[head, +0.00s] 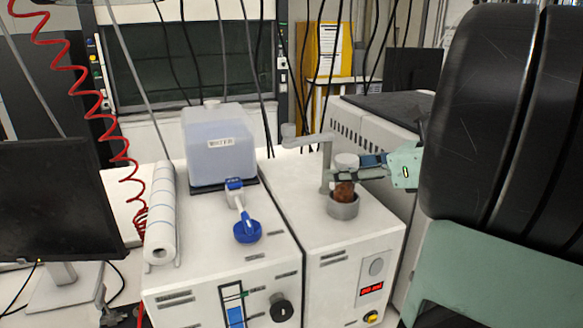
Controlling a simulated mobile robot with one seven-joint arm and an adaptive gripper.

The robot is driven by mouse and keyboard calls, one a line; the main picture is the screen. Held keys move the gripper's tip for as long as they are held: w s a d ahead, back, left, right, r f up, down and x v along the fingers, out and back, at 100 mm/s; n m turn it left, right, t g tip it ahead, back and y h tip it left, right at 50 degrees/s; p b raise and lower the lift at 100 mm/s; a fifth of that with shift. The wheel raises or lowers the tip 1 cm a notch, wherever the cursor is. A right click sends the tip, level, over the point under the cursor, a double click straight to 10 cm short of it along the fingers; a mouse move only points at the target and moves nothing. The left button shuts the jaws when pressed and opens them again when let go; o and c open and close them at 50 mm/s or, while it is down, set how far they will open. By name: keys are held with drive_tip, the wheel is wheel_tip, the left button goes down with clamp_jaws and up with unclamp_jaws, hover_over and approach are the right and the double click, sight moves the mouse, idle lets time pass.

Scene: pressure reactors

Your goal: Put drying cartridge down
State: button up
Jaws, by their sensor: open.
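My gripper (350,173) reaches in from the right at the cartridge's upper part, just below the cap. The gripper is open, with its fingers beside the cartridge. I cannot tell whether a finger touches it. The cartridge's base is hidden inside the cup.
A grey bracket (325,160) stands close to the left of the cartridge. A water container (218,150), a blue-and-white tool (246,230) and a paper roll (160,215) sit on the left box. A grey vented machine (385,130) stands behind my gripper.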

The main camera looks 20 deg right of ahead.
drive_tip(key=v, duration=1.1)
drive_tip(key=shift+s+b, duration=0.3)
drive_tip(key=shift+d+r, duration=0.15)
